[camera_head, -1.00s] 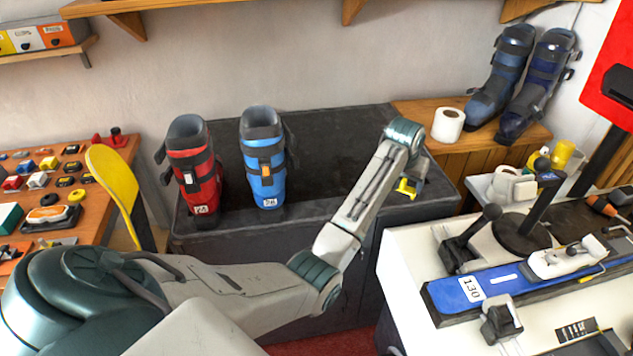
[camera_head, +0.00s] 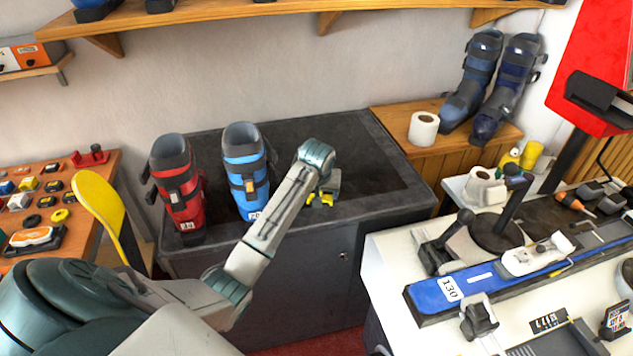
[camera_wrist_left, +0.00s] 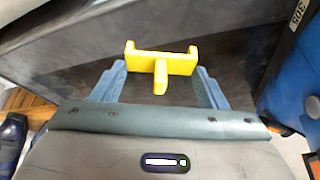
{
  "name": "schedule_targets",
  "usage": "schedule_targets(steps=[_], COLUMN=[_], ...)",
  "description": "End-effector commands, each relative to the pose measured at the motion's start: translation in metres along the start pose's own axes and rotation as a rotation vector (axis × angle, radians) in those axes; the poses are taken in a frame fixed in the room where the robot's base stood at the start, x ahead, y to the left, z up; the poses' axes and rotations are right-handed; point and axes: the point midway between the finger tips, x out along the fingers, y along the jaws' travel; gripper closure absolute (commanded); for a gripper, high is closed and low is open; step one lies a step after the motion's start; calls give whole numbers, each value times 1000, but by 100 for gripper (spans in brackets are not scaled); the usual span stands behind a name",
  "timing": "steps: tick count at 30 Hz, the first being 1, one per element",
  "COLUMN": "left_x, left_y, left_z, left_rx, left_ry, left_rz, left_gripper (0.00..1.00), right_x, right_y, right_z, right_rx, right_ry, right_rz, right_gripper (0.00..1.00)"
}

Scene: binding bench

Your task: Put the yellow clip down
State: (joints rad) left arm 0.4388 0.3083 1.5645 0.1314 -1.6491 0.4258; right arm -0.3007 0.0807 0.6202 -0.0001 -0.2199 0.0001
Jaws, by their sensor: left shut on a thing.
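The yellow clip (camera_head: 327,200) is between the fingers of my left gripper (camera_head: 322,196), which is shut on it. It is over the dark top of the grey cabinet (camera_head: 375,185), to the right of the blue boot (camera_head: 243,165). In the left wrist view the clip (camera_wrist_left: 162,66) shows between the two blue-grey fingertips (camera_wrist_left: 160,86), with its stem towards the palm. I cannot tell whether the clip touches the cabinet top. In the head view my wrist partly hides the clip. My right gripper is not in view.
A red boot (camera_head: 178,185) stands left of the blue boot. A paper roll (camera_head: 423,128) and dark blue boots (camera_head: 490,90) stand on the wooden ledge at the right. The cabinet top behind and right of my gripper is clear.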

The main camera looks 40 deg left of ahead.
Motion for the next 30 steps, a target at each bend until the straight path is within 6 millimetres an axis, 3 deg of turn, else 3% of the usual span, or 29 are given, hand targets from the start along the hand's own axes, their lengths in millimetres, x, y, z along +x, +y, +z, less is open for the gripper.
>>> schedule_targets(steps=[6, 12, 24, 30], left_x=[19, 32, 66, 67], left_y=[-9, -12, -13, -13], left_z=[-44, -62, -51, -51], left_rx=[-2, 0, 1, 1], left_ry=[-2, -2, -1, 1], left_rz=[0, 1, 0, 1], left_gripper=[56, 56, 56, 56], right_x=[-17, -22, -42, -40], right_y=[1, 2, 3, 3], right_z=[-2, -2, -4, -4], right_rx=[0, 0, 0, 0], right_ry=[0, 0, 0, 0], right_rz=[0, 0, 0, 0], right_gripper=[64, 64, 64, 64])
